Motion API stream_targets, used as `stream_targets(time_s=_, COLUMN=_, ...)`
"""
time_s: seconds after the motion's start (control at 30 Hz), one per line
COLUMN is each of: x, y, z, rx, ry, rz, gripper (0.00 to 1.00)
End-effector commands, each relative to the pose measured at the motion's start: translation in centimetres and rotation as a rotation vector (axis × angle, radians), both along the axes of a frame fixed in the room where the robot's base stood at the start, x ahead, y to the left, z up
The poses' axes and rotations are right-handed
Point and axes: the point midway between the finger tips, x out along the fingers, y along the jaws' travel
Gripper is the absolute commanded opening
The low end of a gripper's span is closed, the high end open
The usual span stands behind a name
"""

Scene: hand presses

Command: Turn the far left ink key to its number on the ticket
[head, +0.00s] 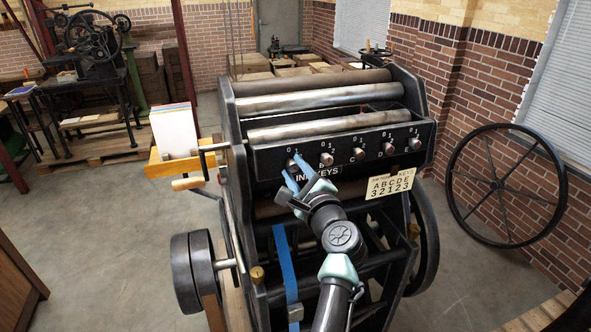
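A row of several ink keys runs along the dark panel (342,143) of the press, with small numbers around them. The far left ink key (291,162) is partly hidden by my gripper (292,167). My gripper's light blue fingers are spaced apart at this key, one on either side of it. I cannot tell whether they touch it, and its pointer setting is hidden. The second ink key (326,159) stands clear just to the right. The cream ticket (391,184) hangs at the panel's lower right and reads A B C D E over 3 2 1 2 3.
Metal rollers (320,97) lie above the panel. A wooden tray with paper (174,131) and a crank handle (188,183) are at the press's left. A large spoked wheel (507,186) leans by the brick wall. Grey floor (100,230) is free at left.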

Motion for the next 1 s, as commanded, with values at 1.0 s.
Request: stream_targets(time_s=1.0, x=-6.7, y=-2.4, z=0.0, rx=-0.003, ry=-0.003, rz=-0.003, gripper=0.6)
